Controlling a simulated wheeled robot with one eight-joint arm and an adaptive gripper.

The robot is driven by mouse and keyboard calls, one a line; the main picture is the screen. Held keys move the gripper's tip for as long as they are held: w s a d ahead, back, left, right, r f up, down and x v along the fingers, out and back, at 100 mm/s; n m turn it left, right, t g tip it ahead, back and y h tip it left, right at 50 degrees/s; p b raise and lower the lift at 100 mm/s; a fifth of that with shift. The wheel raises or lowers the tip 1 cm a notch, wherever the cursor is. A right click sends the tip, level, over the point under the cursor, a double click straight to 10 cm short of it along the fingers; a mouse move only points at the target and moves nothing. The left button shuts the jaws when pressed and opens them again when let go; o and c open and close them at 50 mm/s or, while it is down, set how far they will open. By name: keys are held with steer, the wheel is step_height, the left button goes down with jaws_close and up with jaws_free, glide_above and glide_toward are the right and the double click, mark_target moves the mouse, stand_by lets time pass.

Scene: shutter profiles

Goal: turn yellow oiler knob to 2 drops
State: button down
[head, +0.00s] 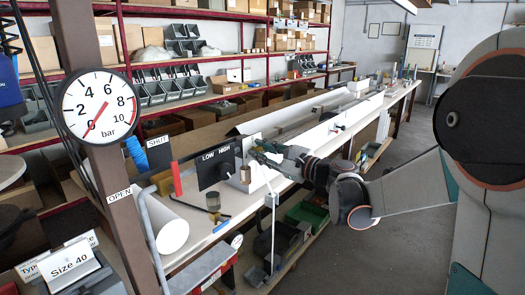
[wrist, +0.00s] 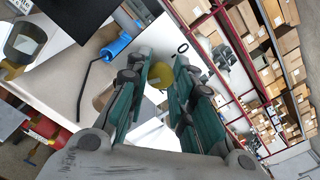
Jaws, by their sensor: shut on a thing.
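The yellow oiler knob (wrist: 159,76) shows in the wrist view as a round yellow piece between the fingertips of my gripper (wrist: 160,72). The teal fingers stand on both sides of it and are shut on it. Its scale and drop marks cannot be read. In the head view my gripper (head: 264,150) reaches in from the right, over the workbench just right of the black LOW/HIGH panel (head: 217,167). The knob cannot be made out there.
A pressure gauge (head: 98,105) hangs on the post at left, needle near 0. Shelves line the back.

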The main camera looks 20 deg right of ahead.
steer(key=n, duration=0.4)
steer(key=shift+n+p, duration=0.4)
steer(key=n, duration=0.3)
steer(key=shift+n, duration=0.3)
steer(key=n+p, duration=0.1)
steer(key=n, duration=0.3)
steer(key=shift+n, duration=2.1)
steer(key=c, duration=1.4)
jaws_free()
